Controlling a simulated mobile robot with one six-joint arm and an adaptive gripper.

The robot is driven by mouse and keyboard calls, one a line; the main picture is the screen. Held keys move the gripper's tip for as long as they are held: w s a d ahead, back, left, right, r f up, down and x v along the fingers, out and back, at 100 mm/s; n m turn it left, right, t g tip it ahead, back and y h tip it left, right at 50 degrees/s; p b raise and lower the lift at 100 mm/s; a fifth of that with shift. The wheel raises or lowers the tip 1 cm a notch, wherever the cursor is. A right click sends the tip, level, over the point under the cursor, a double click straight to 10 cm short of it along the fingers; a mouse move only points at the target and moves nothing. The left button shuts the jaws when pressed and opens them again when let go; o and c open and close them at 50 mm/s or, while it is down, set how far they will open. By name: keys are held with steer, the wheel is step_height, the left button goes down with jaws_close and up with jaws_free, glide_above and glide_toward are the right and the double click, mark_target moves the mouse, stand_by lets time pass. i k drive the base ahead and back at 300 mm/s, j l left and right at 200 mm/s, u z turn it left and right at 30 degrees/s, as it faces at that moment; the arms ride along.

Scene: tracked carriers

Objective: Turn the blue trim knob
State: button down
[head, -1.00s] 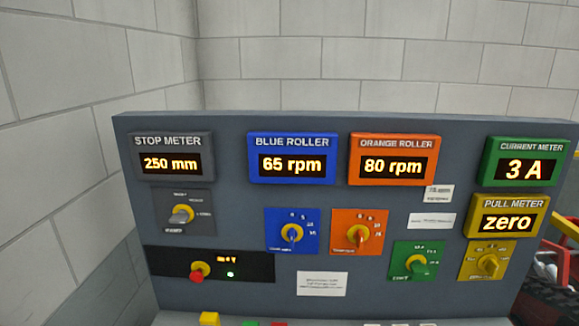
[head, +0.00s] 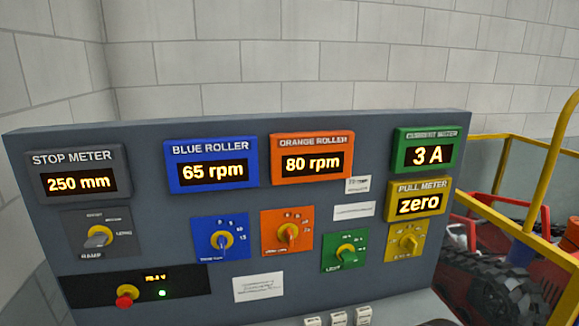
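The blue trim knob (head: 222,240) is a blue pointer on a yellow collar, set on a square blue plate (head: 205,248) with white scale marks. It sits on the grey panel, below the blue roller meter (head: 211,163), which reads 65 rpm. The pointer is small, and its exact setting is hard to tell. My gripper is not in view, and nothing touches the knob.
An orange knob (head: 289,233) is close on the right, with green (head: 346,252) and yellow (head: 409,242) knobs beyond. A grey knob (head: 98,237) and a red button (head: 127,295) are on the left. A yellow railing (head: 510,225) stands at right.

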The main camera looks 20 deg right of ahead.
mark_target(222, 241)
steer(key=j+z, duration=0.1)
steer(key=j, duration=0.85)
steer(key=k+j+z, duration=0.1)
steer(key=j, duration=0.85)
